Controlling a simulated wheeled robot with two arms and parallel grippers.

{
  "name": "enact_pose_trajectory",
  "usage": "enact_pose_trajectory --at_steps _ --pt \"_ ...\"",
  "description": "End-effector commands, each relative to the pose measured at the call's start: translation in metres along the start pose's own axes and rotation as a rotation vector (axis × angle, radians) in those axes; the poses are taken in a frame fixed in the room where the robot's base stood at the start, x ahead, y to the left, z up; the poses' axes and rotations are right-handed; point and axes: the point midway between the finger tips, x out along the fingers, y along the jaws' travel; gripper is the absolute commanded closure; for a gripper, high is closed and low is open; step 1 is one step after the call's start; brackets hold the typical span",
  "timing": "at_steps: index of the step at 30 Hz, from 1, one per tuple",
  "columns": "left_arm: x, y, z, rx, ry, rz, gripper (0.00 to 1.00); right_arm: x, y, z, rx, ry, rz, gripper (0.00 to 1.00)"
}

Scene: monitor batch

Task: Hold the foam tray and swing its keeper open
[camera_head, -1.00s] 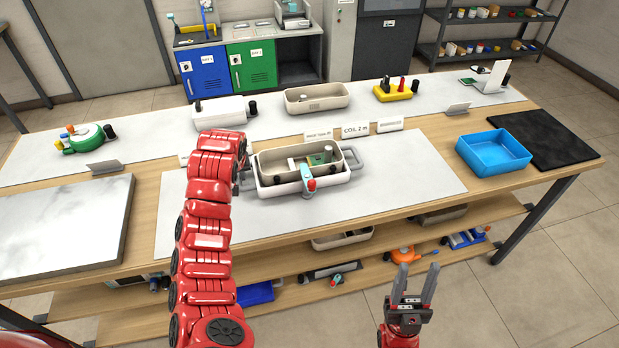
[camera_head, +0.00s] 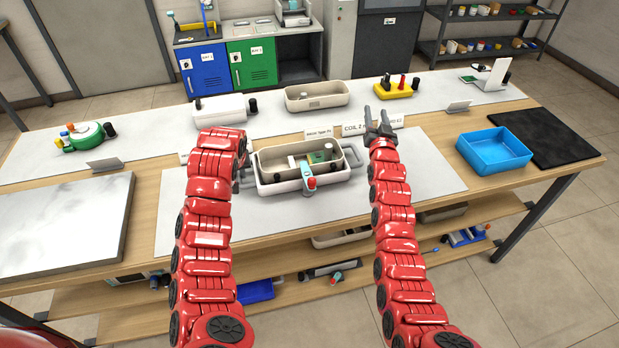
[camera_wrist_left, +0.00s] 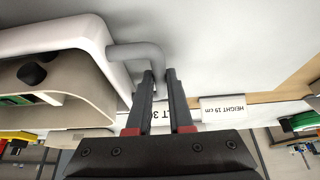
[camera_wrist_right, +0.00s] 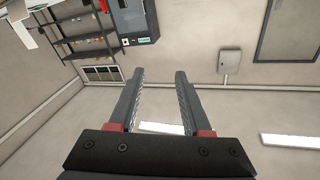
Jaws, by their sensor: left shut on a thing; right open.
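The foam tray (camera_head: 266,189) is a white shell with a beige insert, on the white mat in mid-bench. Dark and green parts lie inside. The keeper (camera_head: 308,186), a teal piece with a red knob, lies across the tray's near wall. My left gripper (camera_head: 241,180) is at the tray's left end. In the left wrist view, its fingers (camera_wrist_left: 160,76) are shut on the grey tray handle (camera_wrist_left: 143,50). My right gripper (camera_head: 377,122) is open and empty, raised right of the tray. In the right wrist view, only room lies beyond its fingers (camera_wrist_right: 158,76).
A blue bin (camera_head: 494,152) and black mat (camera_head: 548,140) are at the right. A marble slab (camera_head: 62,225) is at the left. A beige tray (camera_head: 317,97) and label cards stand behind. The white mat (camera_head: 440,180) is clear right of my right arm.

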Motion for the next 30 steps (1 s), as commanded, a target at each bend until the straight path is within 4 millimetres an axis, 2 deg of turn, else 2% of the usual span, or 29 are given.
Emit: enact_pose_trajectory --at_steps 1,4,7,10,12,14,15,18,21,24,27,30 --pt "0.0 0.0 0.0 0.0 0.0 0.0 1.0 0.015 -0.011 -0.001 0.011 -0.075 -0.007 0.52" --pt "0.0 0.0 0.0 0.0 0.0 0.0 1.0 0.032 -0.04 0.011 0.032 -0.262 -0.029 0.52" --pt "0.0 0.0 0.0 0.0 0.0 0.001 1.0 0.034 -0.076 0.027 0.038 -0.468 -0.059 0.52" --pt "0.0 0.0 0.0 0.0 0.0 0.001 1.0 0.021 -0.114 0.039 0.019 -0.676 -0.092 0.52" --pt "0.0 0.0 0.0 0.0 0.0 0.001 1.0 0.002 -0.139 0.044 -0.011 -0.822 -0.114 0.52" --pt "0.0 0.0 0.0 0.0 0.0 0.001 1.0 -0.018 -0.157 0.047 -0.047 -0.95 -0.125 0.52" --pt "0.0 0.0 0.0 0.0 0.0 0.001 1.0 -0.034 -0.167 0.047 -0.076 -1.033 -0.131 0.52" --pt "0.0 0.0 0.0 0.0 -0.001 0.001 1.0 -0.078 -0.183 0.041 -0.161 -1.23 -0.126 0.52" --pt "0.0 0.0 0.0 0.0 0.0 0.001 1.0 -0.122 -0.189 0.03 -0.251 -1.402 -0.102 0.52" --pt "0.0 0.0 0.0 0.0 -0.001 0.0 1.0 -0.158 -0.188 0.018 -0.327 -1.531 -0.069 0.52" --pt "0.0 0.0 0.0 0.0 -0.001 0.0 1.0 -0.181 -0.185 0.007 -0.376 -1.611 -0.04 0.52" --pt "0.0 0.0 0.0 0.0 -0.001 0.0 1.0 -0.194 -0.183 0.001 -0.403 -1.655 -0.021 0.52"
